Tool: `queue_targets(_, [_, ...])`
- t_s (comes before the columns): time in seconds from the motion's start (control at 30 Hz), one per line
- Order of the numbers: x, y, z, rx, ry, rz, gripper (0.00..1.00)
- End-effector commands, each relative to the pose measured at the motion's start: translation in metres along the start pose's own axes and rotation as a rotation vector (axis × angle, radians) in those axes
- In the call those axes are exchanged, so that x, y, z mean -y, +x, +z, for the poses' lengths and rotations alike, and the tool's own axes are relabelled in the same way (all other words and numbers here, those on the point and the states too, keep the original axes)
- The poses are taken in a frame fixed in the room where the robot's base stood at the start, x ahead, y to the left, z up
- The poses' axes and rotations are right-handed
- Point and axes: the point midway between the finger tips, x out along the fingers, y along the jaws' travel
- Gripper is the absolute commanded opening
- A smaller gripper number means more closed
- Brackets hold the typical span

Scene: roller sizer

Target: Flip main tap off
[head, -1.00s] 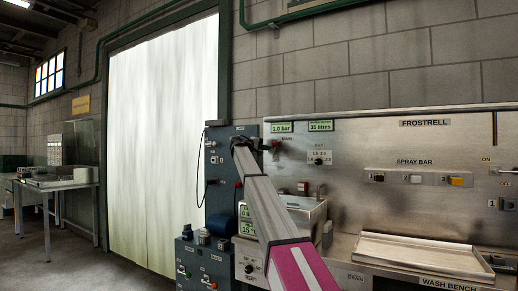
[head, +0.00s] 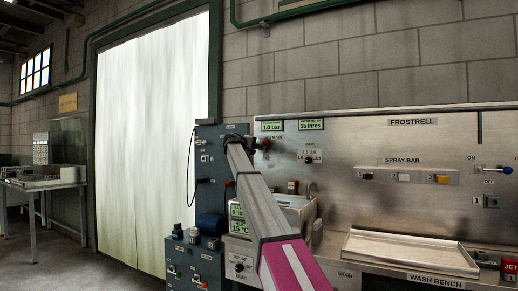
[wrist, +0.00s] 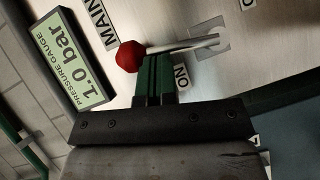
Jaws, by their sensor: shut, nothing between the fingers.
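The main tap is a metal lever (wrist: 185,46) with a red ball knob (wrist: 130,56), mounted on the steel panel. In the wrist view the lever lies nearly level, its knob to the left, close to the ON label (wrist: 181,77). My gripper (wrist: 156,62) is shut and empty. Its green fingertips are just below the lever, beside the knob; I cannot tell if they touch. In the head view the red knob (head: 265,143) shows just right of my gripper (head: 250,144), which partly hides the area. The pressure gauge (wrist: 67,60) reads 1.0 bar.
A second label at the top right of the wrist view is cut off. The head view shows spray bar switches (head: 403,176), a wash bench tray (head: 410,252), a blue-knobbed lever (head: 494,169) and a dark control cabinet (head: 207,165) beside the panel.

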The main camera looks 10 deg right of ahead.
Motion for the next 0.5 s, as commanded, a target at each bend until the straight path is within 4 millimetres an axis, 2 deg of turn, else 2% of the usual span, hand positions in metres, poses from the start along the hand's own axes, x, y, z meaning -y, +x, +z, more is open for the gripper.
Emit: queue_targets(0.5, [-0.0050,0.0064,0.0102,0.001,0.149,-0.100,0.00])
